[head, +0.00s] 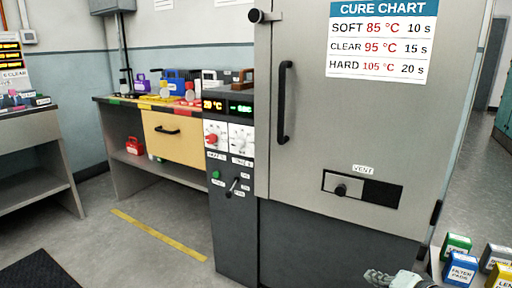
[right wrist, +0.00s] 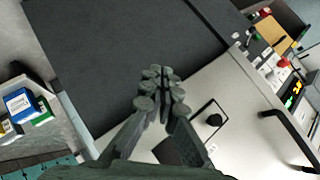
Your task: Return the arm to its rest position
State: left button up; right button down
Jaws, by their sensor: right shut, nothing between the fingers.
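My right gripper (head: 392,279) shows at the bottom edge of the head view, low in front of the grey cabinet (head: 340,215). In the right wrist view the right gripper (right wrist: 163,75) is shut, its fingertips together with nothing between them. Behind it lie the cabinet's pale front and a dark surface (right wrist: 110,50). The gripper appears apart from the vent slider (head: 341,190) and the door handle (head: 284,102). My left gripper is not in view.
A control panel (head: 228,150) with dials and a lever is left of the door. A bench (head: 125,165) with a yellow drawer and coloured modules stands further left. Small boxes, including a blue one (head: 459,270), sit at the lower right. The floor at left is mostly clear.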

pick_arm(q)
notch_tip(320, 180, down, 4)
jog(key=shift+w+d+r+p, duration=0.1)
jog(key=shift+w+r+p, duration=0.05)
jog(key=shift+p, duration=0.55)
pick_arm(e)
jog(key=s+a+f+n+g+h, duration=0.2)
jog(key=s+f+n+g, duration=0.2)
jog(key=s+f, duration=0.5)
jog(key=s+a+f+n+g+h, duration=0.2)
jog(key=s+f+n+g, duration=0.2)
jog(key=s+f, duration=0.5)
jog(key=s+n, duration=0.2)
jog(key=s, duration=0.6)
jog(key=shift+s, duration=0.25)
